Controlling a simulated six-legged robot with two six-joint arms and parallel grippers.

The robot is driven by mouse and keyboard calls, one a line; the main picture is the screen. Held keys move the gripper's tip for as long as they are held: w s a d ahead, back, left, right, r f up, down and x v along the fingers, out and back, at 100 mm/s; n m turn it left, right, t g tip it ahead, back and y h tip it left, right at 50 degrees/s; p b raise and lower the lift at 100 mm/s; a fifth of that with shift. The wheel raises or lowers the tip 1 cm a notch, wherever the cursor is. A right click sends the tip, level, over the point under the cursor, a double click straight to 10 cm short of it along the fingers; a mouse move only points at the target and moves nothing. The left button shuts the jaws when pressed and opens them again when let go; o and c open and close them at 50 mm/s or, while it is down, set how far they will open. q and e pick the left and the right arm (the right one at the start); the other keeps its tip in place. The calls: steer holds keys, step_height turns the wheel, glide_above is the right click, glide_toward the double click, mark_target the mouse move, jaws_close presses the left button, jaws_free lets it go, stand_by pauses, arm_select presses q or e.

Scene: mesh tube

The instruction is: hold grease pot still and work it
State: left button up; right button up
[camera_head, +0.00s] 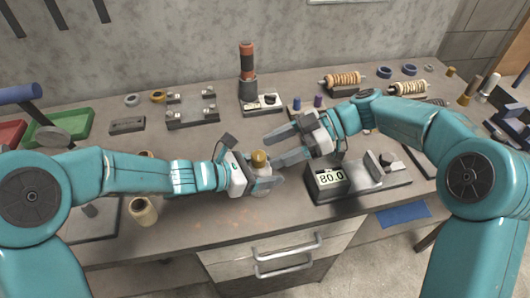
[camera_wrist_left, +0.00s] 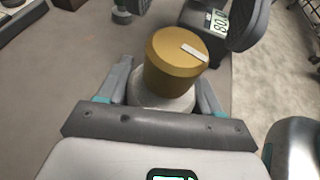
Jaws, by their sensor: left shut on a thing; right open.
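The grease pot (camera_head: 259,160) has a gold-brown lid with a small pale mark and a lighter body. It stands upright near the middle of the workbench, and its lid (camera_wrist_left: 178,52) fills the upper middle of the left wrist view. My left gripper (camera_head: 262,183) is shut around the pot's lower body, one finger on each side; the gripper hides part of that body. My right gripper (camera_head: 287,144) is open, its fingers spread just beyond and right of the pot's lid. Whether a right finger touches the lid cannot be told.
A device with a display reading 80.0 (camera_head: 328,180) stands right of the pot. An orange-and-black upright tool (camera_head: 247,72) and a metal fixture (camera_head: 192,110) stand behind. The bench front edge is close.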

mark_target(265, 155)
steer(key=shift+x, duration=1.75)
steer(key=c, duration=1)
steer(key=shift+s+m+t, duration=0.15)
steer(key=shift+m+t, duration=1.45)
steer(key=shift+t, duration=0.3)
steer(key=shift+c, duration=0.2)
steer(key=shift+d, duration=0.1)
steer(key=o, duration=1)
steer(key=shift+o, duration=0.2)
